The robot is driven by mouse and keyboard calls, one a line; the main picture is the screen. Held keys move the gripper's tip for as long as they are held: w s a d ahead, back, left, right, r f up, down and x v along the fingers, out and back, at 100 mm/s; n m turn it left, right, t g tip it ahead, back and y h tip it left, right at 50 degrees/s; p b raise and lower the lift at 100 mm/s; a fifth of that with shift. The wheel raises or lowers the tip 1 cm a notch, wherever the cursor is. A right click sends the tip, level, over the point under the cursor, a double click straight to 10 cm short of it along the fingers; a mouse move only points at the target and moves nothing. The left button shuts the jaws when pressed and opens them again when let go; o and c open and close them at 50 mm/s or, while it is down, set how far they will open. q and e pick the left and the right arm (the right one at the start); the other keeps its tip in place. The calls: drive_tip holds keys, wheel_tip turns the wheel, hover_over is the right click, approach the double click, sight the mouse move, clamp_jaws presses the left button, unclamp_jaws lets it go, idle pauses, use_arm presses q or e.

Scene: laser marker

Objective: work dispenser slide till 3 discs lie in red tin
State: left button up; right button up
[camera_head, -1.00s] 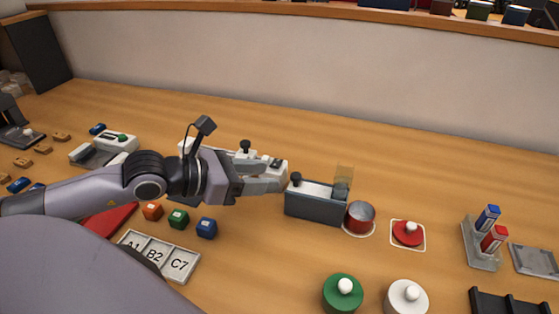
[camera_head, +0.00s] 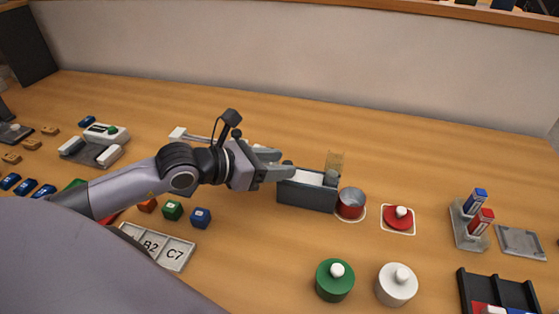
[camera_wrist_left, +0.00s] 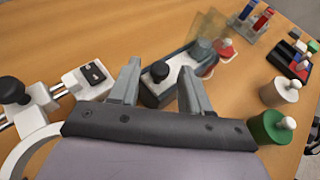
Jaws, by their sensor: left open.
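The grey dispenser (camera_head: 306,192) stands mid-table with a clear amber-tinted hopper (camera_head: 335,160) at its right end. The black slide knob (camera_wrist_left: 159,72) shows in the left wrist view, at the dispenser's near end. My left gripper (camera_head: 284,162) is open at the dispenser's left end; in the wrist view its fingers (camera_wrist_left: 160,75) stand on either side of the knob, with gaps visible. The red tin (camera_head: 351,206) stands right of the dispenser, beneath the hopper end. I cannot tell whether discs lie in it.
A red lid (camera_head: 398,217) on a pale square is right of the tin. Green (camera_head: 335,281) and white (camera_head: 397,286) knobbed pots stand in front. A white device (camera_wrist_left: 85,79) is close to my left gripper. The table behind the dispenser is clear.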

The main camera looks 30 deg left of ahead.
use_arm(q)
drive_tip(key=shift+w+d+f, duration=0.15)
drive_tip(key=shift+w+d, duration=0.15)
drive_tip(key=shift+w, duration=0.1)
clamp_jaws()
